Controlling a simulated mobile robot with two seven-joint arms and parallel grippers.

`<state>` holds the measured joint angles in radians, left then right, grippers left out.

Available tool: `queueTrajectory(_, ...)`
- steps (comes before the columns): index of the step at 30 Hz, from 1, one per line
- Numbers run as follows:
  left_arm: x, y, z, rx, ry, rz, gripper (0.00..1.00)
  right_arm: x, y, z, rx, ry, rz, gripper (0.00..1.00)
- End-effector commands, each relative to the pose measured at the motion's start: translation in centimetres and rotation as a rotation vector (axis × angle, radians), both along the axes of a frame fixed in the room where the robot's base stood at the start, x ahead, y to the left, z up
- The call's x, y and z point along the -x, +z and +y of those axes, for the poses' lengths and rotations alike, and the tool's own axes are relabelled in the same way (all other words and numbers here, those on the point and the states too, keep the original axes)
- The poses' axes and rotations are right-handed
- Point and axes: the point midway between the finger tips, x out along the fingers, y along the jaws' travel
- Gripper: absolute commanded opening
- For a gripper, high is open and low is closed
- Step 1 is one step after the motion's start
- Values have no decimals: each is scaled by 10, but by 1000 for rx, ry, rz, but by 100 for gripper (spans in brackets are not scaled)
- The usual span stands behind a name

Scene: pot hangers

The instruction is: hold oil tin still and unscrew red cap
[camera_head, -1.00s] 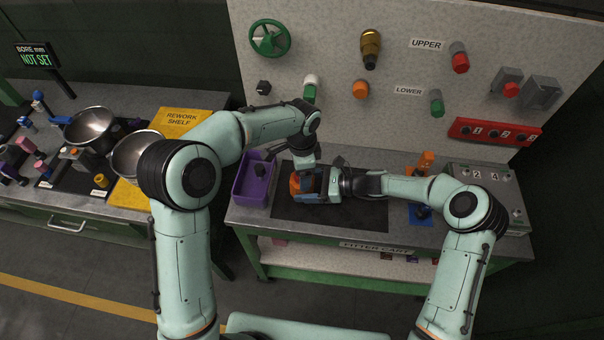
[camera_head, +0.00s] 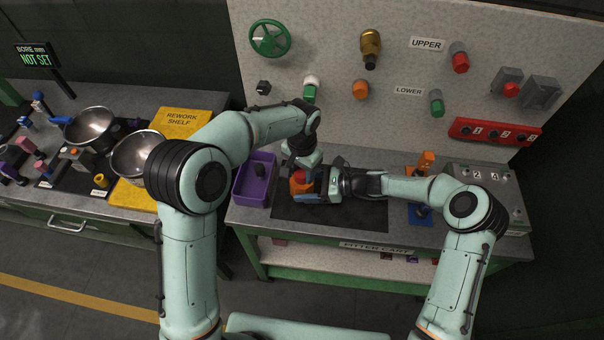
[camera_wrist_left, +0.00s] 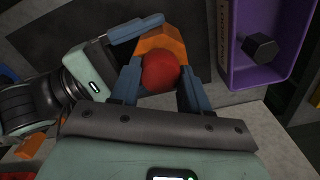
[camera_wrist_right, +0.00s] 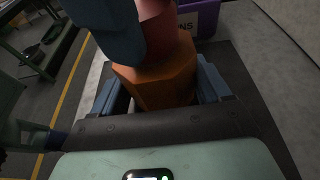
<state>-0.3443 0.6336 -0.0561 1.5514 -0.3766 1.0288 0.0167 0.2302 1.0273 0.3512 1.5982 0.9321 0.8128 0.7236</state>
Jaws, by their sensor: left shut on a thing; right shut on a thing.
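The orange oil tin (camera_head: 304,188) stands on the dark mat of the cart. Its red cap (camera_head: 299,176) is on top and also shows in the left wrist view (camera_wrist_left: 160,73). My left gripper (camera_wrist_left: 160,82) is shut on the cap, with one blue finger on each side. My right gripper (camera_wrist_right: 160,90) is shut on the body of the tin (camera_wrist_right: 158,82), coming from the right in the head view. The left fingers hide part of the cap in the right wrist view. I cannot tell whether the cap still touches the tin's neck.
A purple bin (camera_head: 255,180) with a dark part inside stands just left of the tin. A panel with a green wheel (camera_head: 269,38) and knobs rises behind. A grey control box (camera_head: 488,195) is at the right. The mat's right part (camera_head: 365,215) is clear.

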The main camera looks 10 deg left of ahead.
Motion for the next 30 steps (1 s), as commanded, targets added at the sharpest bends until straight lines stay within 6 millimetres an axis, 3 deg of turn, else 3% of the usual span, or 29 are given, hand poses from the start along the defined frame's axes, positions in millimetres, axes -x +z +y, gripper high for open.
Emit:
queueTrajectory(18,0,1,0,-1,1055,-2,9,0,0,0,-1,0,0,22)
queueTrajectory(22,0,1,0,-1,1136,-1,9,0,0,0,-1,0,0,22)
queueTrajectory(30,0,1,1,-1,1139,-1,9,0,0,0,-1,0,0,22)
